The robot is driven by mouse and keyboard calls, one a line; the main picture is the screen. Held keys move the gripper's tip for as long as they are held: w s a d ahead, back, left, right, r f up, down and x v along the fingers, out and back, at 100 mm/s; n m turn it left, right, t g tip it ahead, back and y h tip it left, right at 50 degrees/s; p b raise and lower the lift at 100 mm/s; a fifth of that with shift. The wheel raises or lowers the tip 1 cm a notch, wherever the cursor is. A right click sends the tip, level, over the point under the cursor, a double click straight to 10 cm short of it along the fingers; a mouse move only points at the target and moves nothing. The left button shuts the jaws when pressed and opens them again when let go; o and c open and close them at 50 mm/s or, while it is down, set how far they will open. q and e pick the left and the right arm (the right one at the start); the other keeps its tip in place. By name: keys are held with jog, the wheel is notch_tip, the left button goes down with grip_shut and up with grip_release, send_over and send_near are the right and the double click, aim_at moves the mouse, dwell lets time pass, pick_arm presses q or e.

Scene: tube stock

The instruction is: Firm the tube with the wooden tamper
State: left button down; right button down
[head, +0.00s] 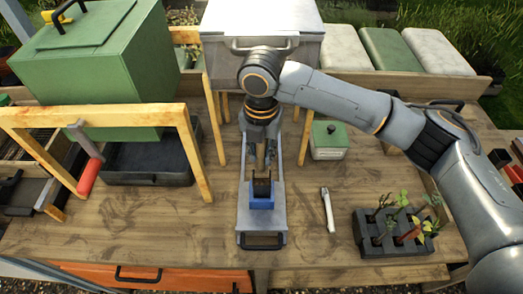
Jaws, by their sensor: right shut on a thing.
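A blue holder (262,203) sits on a long grey metal base (263,225) at the middle of the bench. A dark tube (262,187) stands upright in the holder. My right gripper (261,150) reaches in from behind, above the far side of the holder. It is shut on the wooden tamper (260,160), of which only a small brown part shows. The tamper's lower end is close to the tube's top; I cannot tell whether it is inside the tube. My left gripper is not in view.
A pale hand tool (328,209) and a grey block (372,247) with several seedlings lie to the right. A small white box with a green lid (328,132) stands behind. A wooden frame (185,150) with a red handle stands left. The bench front left is clear.

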aim_at(261, 170)
jog(key=shift+r, duration=0.1)
jog(key=shift+p, duration=0.45)
jog(key=shift+f, duration=0.3)
jog(key=shift+f, duration=0.4)
jog(key=shift+f, duration=0.35)
jog(key=shift+f+b, duration=0.3)
jog(key=shift+f, duration=0.2)
jog(key=shift+f, duration=0.15)
jog(key=shift+f+p, duration=0.5)
jog(key=shift+p, duration=0.2)
dwell(1.5)
